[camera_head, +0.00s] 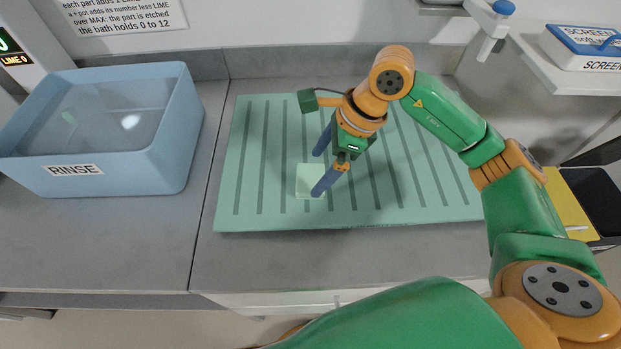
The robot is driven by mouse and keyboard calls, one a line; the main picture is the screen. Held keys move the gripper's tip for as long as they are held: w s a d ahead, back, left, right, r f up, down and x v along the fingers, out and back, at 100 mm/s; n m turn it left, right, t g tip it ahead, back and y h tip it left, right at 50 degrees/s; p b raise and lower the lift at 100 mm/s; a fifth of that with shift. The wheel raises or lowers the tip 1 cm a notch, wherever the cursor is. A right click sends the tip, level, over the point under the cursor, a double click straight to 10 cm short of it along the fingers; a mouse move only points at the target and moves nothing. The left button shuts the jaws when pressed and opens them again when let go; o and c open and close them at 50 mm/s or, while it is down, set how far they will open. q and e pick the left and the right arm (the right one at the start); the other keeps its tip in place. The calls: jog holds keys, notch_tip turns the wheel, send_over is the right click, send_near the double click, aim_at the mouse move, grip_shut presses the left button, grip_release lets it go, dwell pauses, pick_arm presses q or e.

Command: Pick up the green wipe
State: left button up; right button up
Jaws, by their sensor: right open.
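The green wipe (304,186) is a pale green square lying flat on the ribbed green mat (270,214), a little left of the mat's middle. My right gripper (317,174) is open, its two blue fingers pointing down and left over the wipe. One finger overlaps the wipe's right part in the picture and hides a little of it; the other is just behind its far edge. I cannot tell how high the fingertips are above the wipe. My left gripper is not in view.
A blue tub labelled RINSE (160,150) with liquid stands on the grey counter (130,245) at the left. At the right are a shelf with a SCREEN box (580,50) and a yellow item (565,205) beside a dark tray (597,200). The mat around the wipe is clear.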

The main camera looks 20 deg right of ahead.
aim_at(311, 178)
jog(key=x, duration=0.2)
jog(key=shift+a+f, duration=0.2)
jog(key=shift+f, duration=0.15)
jog(key=shift+w+f, duration=0.2)
jog(key=shift+f, duration=0.1)
jog(key=c, duration=1)
notch_tip(311, 178, up, 3)
jog(key=shift+f+b, duration=0.2)
jog(key=shift+b, duration=0.6)
pick_arm(q)
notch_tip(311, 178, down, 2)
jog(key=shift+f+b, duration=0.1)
jog(key=shift+b, duration=0.6)
pick_arm(e)
jog(key=s+d+r, duration=0.3)
jog(key=d+r, duration=0.7)
jog(key=d, duration=0.3)
jog(key=shift+s+d+r, duration=0.25)
jog(key=shift+s+d, duration=0.05)
